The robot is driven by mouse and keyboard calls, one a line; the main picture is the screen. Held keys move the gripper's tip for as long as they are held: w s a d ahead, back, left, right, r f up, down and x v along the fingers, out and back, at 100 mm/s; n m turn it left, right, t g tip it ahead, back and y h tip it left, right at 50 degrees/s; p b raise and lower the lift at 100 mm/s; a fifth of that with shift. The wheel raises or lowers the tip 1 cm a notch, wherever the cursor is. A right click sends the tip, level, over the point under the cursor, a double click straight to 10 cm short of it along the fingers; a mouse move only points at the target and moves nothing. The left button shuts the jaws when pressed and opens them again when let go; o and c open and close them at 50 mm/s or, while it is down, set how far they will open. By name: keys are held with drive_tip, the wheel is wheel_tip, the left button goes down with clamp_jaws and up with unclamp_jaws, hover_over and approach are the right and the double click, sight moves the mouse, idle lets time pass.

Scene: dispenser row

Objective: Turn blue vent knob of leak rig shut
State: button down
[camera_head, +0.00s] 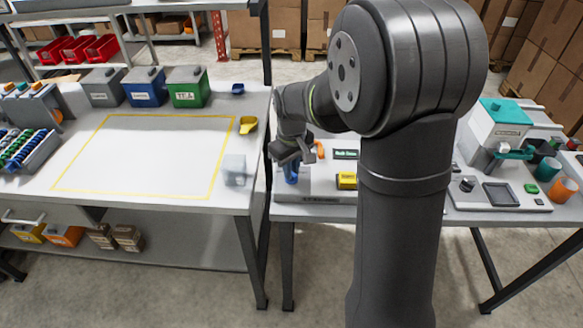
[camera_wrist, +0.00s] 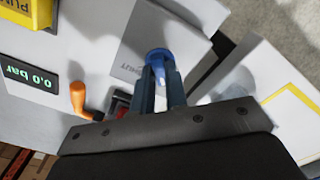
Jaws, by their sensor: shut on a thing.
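The leak rig (camera_head: 320,196) is a pale unit on the right table, partly hidden by my arm in the head view. Its blue vent knob (camera_wrist: 158,54) shows at the fingertips in the wrist view, beside a small upside-down label on the pale panel. The knob also shows under the jaws in the head view (camera_head: 291,175). My gripper (camera_wrist: 161,74) is shut on the knob, with one finger on each side. The fingers hide part of the knob, so its exact turn angle cannot be told. The rig's display (camera_wrist: 29,88) reads 0.0 bar, upside down.
An orange lever (camera_wrist: 78,99) and a yellow pump block (camera_wrist: 26,12) stand on the rig near the knob. A clear block (camera_head: 235,169) and a yellow scoop (camera_head: 248,125) lie on the left table. A gap separates the two tables.

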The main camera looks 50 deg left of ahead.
drive_tip(key=m, duration=0.4)
drive_tip(key=shift+m, duration=0.4)
drive_tip(key=m, duration=0.4)
drive_tip(key=shift+m, duration=0.3)
drive_tip(key=m, duration=0.4)
drive_tip(key=shift+m, duration=2.1)
drive_tip(key=c, duration=1.4)
unclamp_jaws()
drive_tip(key=shift+c, duration=0.2)
drive_tip(key=shift+r, duration=0.1)
